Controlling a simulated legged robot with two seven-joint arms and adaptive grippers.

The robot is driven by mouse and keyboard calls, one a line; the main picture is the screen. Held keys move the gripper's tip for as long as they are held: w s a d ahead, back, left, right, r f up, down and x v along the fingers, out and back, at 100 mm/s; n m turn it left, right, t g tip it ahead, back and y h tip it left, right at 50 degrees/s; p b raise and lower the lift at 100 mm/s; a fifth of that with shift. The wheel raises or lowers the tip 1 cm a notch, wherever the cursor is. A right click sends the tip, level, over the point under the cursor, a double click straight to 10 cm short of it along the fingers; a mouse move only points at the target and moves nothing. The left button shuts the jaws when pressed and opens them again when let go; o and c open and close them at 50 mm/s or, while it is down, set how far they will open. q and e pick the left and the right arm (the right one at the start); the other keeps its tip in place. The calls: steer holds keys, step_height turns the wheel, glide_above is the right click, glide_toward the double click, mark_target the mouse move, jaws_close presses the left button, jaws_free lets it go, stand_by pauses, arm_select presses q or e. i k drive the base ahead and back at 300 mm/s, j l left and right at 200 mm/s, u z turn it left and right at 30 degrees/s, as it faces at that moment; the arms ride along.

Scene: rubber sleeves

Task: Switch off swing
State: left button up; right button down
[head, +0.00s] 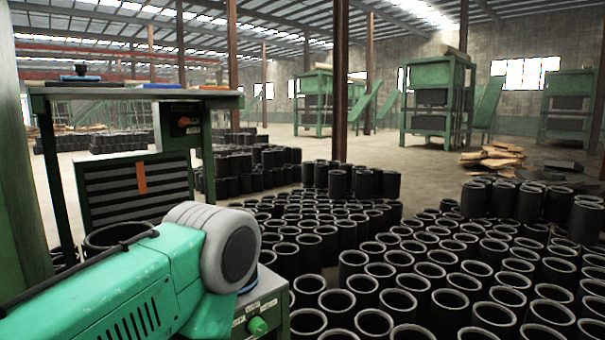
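A turquoise machine body (110,295) with dark vent slots fills the lower left, ending in a grey rounded drum-like head (228,245). Whether this is the swing is not clear. Below the head is a grey-green box (272,295) with small labels and a green knob (257,326); its lower part is cut off by the frame. A dark switch box with a red-orange knob (184,122) is fixed to the green bench (125,92) behind. The on or off state of either control cannot be told. Neither of my grippers is in view.
Many black rubber sleeves (430,275) stand upright across the floor at the centre and right, leaving little room. Stacked sleeves (350,180) stand behind them. Green machines (437,95) and brown posts (340,80) are farther back, with open floor between.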

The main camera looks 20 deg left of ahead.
mark_target(184, 120)
steer(key=k+u, duration=0.25)
steer(key=u, duration=0.15)
steer(key=k+u, duration=0.4)
steer(key=k+j+u, duration=0.15)
steer(key=u, duration=0.25)
steer(key=i+l+u, duration=0.1)
steer(key=u, duration=0.35)
steer(key=i+l+u, duration=0.1)
steer(key=u, duration=0.35)
steer(key=i+l+u, duration=0.1)
steer(key=u, duration=0.35)
steer(key=i+l+u, duration=0.15)
steer(key=l+u, duration=0.15)
steer(key=l, duration=0.6)
steer(key=l+u, duration=0.3)
steer(key=l, duration=0.6)
steer(key=i, duration=0.05)
